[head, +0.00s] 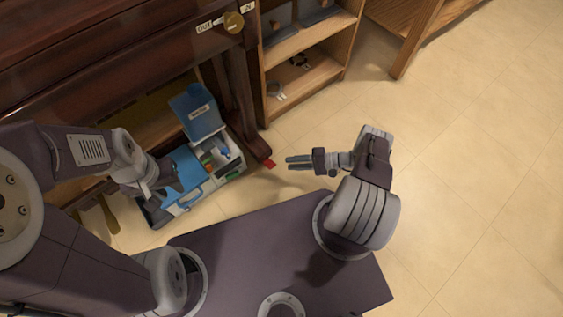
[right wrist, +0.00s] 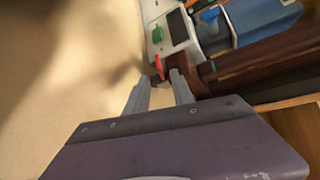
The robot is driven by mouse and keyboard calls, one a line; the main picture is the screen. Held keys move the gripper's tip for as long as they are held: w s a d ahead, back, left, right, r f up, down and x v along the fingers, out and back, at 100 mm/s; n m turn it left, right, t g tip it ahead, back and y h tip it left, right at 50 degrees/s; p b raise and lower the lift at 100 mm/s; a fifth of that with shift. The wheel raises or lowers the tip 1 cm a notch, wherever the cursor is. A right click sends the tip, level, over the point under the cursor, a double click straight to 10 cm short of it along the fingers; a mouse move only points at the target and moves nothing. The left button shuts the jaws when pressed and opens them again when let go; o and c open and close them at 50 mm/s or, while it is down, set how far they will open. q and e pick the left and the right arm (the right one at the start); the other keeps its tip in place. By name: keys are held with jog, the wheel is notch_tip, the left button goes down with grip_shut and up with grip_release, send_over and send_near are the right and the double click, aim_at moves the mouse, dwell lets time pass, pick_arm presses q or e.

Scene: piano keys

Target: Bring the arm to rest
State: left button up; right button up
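My right arm is folded near its base in the head view. My left gripper (head: 178,184) hangs over a blue and white toolbox (head: 220,172) at the left. Its fingertips blend with the dark and blue parts there, so its opening and any contact are unclear.
The dark wooden piano (head: 120,45) fills the upper left, with a brass knob (head: 233,22) on it. An open wooden shelf (head: 310,75) stands at the back. Tiled floor (head: 480,150) is clear at right.

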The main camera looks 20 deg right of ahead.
jog(key=shift+s+d+r, duration=0.15)
jog(key=shift+s+d, duration=0.15)
jog(key=shift+d, duration=0.2)
notch_tip(320, 180, up, 24)
jog(key=a+n+g+h+p, duration=0.1)
jog(key=n+g+h+p, duration=0.3)
jog(key=g+h+p, duration=0.35)
jog(key=s+a+r+n+t+h+p, duration=0.1)
jog(key=s+r+n+h+p, duration=0.25)
jog(key=r, duration=0.65)
jog(key=s+a+r+t+h+p, duration=0.2)
jog(key=s+r+p, duration=0.3)
jog(key=r, duration=0.6)
notch_tip(320, 180, up, 37)
jog(key=s+p, duration=0.1)
jog(key=p, duration=3.5)
jog(key=shift+d, duration=0.2)
